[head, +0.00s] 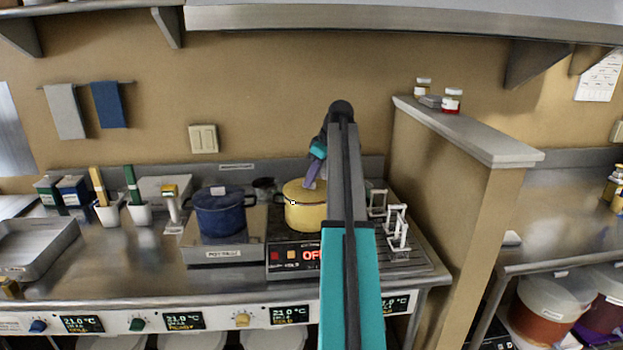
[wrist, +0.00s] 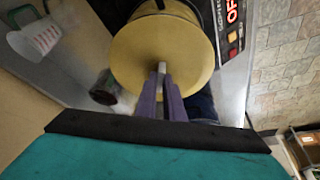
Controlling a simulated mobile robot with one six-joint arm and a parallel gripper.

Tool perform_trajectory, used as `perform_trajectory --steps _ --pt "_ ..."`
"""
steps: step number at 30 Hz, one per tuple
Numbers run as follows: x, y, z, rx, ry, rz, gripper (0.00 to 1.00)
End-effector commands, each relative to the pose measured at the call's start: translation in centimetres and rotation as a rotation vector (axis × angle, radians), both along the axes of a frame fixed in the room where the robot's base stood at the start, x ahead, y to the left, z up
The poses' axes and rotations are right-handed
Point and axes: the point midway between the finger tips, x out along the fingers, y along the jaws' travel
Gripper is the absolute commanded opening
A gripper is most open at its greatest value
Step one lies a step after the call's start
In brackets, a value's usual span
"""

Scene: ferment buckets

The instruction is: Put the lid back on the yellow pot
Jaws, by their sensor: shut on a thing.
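The yellow pot (head: 304,215) stands on the hob with the red OFF display, right of the blue pot. Its yellow lid (head: 294,187) is over its mouth in the head view, partly behind my gripper (head: 308,184). In the wrist view the round lid (wrist: 150,50) faces me, with the purple fingers of my gripper (wrist: 162,80) shut on its pale knob (wrist: 161,67). A strip of the yellow pot (wrist: 172,7) shows past the lid's edge. I cannot tell whether the lid rests on the rim or hangs just above it.
The blue pot (head: 221,212) stands close on the left. A dark cup (head: 264,188) is behind, between the pots. A white rack (head: 398,230) stands to the right, before the partition wall (head: 470,135).

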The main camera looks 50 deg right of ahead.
Motion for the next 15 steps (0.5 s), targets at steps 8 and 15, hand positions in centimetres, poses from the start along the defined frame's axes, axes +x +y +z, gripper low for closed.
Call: perform_trajectory --steps 8,15 --pt "0.02 0.01 0.02 0.0 0.0 0.0 0.0" --pt "0.02 0.02 0.02 0.0 0.0 0.0 0.3"
